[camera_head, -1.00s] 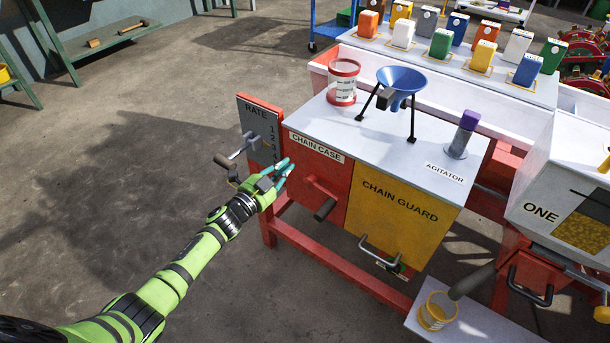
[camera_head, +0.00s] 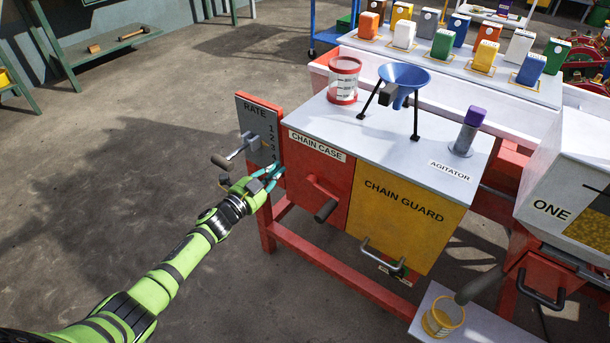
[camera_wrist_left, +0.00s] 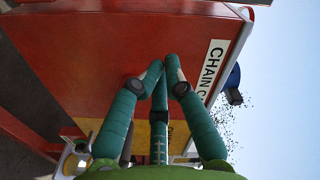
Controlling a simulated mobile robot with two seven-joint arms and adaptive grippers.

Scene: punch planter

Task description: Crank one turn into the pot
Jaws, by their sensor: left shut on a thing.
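My left gripper (camera_head: 272,173) is beside the lower right edge of the RATE plate, in front of the red CHAIN CASE box (camera_head: 318,177). The wrist view shows its teal fingers (camera_wrist_left: 160,72) drawn together in front of the red wall; what they hold cannot be made out. A crank with a brown grip (camera_head: 221,161) sticks out from the RATE plate (camera_head: 258,125), left of the gripper. A grey crank grip (camera_head: 325,210) on the CHAIN CASE front is right of the gripper, apart from it. A yellow-rimmed pot (camera_head: 441,316) stands below a grey spout (camera_head: 475,285). My right gripper is out of view.
A yellow CHAIN GUARD box (camera_head: 400,225) with a bar handle (camera_head: 382,256) adjoins the red box. A blue funnel (camera_head: 404,75), a red-banded clear container (camera_head: 344,80) and the AGITATOR knob (camera_head: 467,130) stand on top. Hopper ONE (camera_head: 560,190) is at right.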

